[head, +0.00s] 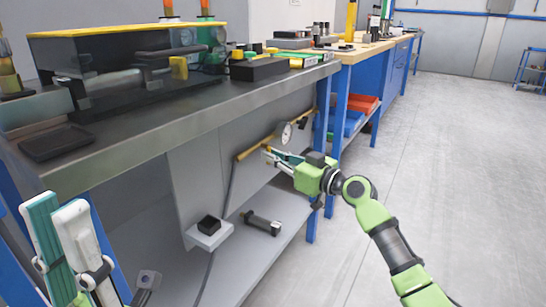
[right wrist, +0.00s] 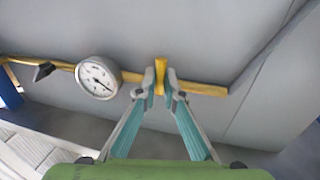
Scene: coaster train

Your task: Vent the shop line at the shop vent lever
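The shop vent lever appears to be the short yellow handle (right wrist: 160,72) standing across the yellow pipe (right wrist: 205,88) in the right wrist view. My right gripper (right wrist: 160,84) has its fingertips close on both sides of this handle, apparently touching it. In the head view my right gripper (head: 267,152) is at the pipe under the bench, and its fingers largely hide the handle. A round white pressure gauge (right wrist: 98,77) sits on the pipe left of the handle; it also shows in the head view (head: 284,133). My left gripper (head: 56,208) is at the lower left, away from the pipe; its opening is unclear.
A grey bench (head: 150,140) with a yellow-topped machine (head: 110,42) overhangs the pipe. Below it are a small black block on a white bracket (head: 208,236) and a dark cylinder (head: 263,223) on the lower shelf. A blue bench leg (head: 335,140) is close by. Open floor lies to the right.

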